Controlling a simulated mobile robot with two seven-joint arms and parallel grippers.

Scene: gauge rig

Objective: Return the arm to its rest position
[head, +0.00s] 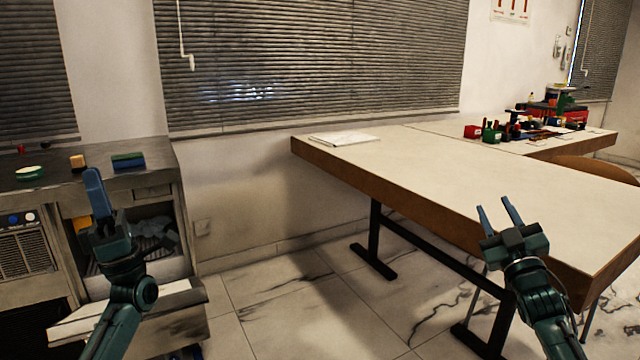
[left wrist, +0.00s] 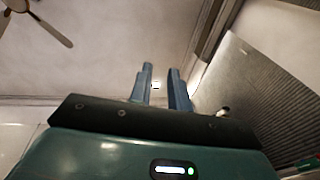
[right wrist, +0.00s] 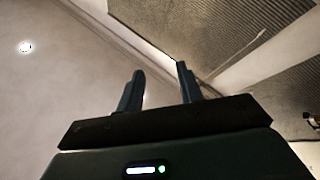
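My left gripper (head: 94,175) is raised at the left of the head view, in front of the metal cabinet, fingers pointing up. Its fingers overlap there, but the left wrist view shows them (left wrist: 160,70) a narrow gap apart with nothing between. My right gripper (head: 494,204) is raised at the right, in front of the long table (head: 430,180), fingers pointing up. Its fingers are apart and empty, as the right wrist view also shows (right wrist: 160,70). Neither gripper visibly holds anything.
The cabinet top (head: 55,185) at left bears a green-rimmed dish (head: 29,172), a yellowish block (head: 77,161) and a blue-green block (head: 128,160). White sheets (head: 344,138) lie on the table. Several coloured items stand at its far right. Tiled floor (head: 290,310) between cabinet and table is clear.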

